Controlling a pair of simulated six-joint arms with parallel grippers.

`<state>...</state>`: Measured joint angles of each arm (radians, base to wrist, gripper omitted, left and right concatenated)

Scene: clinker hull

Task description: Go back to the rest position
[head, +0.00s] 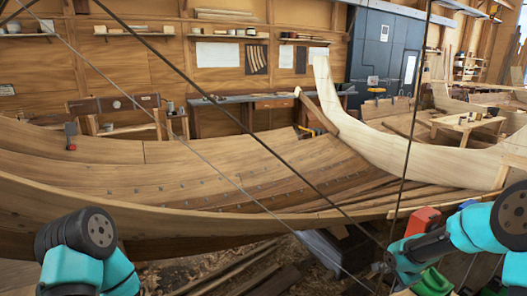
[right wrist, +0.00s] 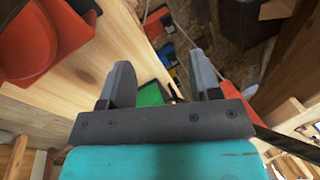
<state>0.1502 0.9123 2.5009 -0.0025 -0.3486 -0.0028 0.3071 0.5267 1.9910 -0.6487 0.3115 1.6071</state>
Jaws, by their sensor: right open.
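My right gripper (head: 383,268) is at the lower right of the head view, in front of the near edge of the wooden hull (head: 240,225). The right wrist view shows its two fingers (right wrist: 162,78) spread wide, with nothing held between them. A green object (right wrist: 150,95) shows beyond the fingers. My left arm is at the lower left of the head view, but its fingers are out of the picture.
An orange-red object (head: 420,220) and a green one (head: 432,283) sit close to my right arm. Clamps grip the hull at left (head: 70,136) and near the stem (head: 303,132). Dark ropes cross the view. Planks (head: 230,272) lie on the shavings-covered floor.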

